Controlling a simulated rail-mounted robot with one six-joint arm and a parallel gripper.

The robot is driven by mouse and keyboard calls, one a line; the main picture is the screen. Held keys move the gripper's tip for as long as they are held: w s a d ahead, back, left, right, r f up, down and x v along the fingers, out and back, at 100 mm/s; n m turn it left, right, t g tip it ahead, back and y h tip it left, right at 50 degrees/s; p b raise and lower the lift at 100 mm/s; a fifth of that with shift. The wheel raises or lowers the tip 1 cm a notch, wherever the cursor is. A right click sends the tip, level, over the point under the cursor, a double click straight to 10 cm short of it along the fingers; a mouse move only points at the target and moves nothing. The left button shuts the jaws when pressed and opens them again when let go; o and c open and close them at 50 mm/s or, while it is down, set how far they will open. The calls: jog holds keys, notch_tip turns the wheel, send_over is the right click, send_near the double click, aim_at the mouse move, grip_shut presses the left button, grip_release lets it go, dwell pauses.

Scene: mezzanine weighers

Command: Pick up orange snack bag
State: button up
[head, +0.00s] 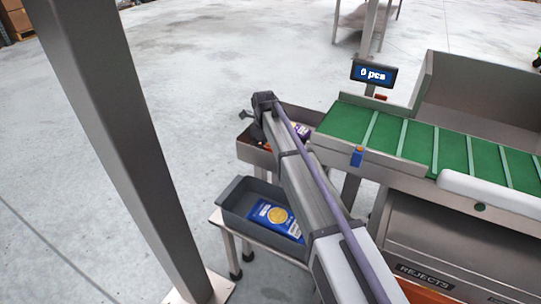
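My arm reaches across the picture to the far bin (250,156), a grey open bin. My gripper (247,115) is dark and small at the arm's far end, above this bin's left side. Its fingers are mostly hidden, and I cannot tell whether they are open or shut. A small orange-red patch (266,147) shows inside the far bin beside my arm; it may be part of the orange snack bag, but my arm hides most of it.
A nearer grey bin (233,190) on a metal stand holds a blue packet (276,217). A green cleated conveyor (400,135) runs at right, with a display (374,73) reading "0 pcs". A reject cabinet (424,276) is below it. A grey post (115,130) stands at left.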

jog(key=shift+r, duration=0.1)
jog(key=c, duration=1)
notch_tip(320, 180, up, 10)
jog(key=p, duration=1)
jog(key=shift+r, duration=0.25)
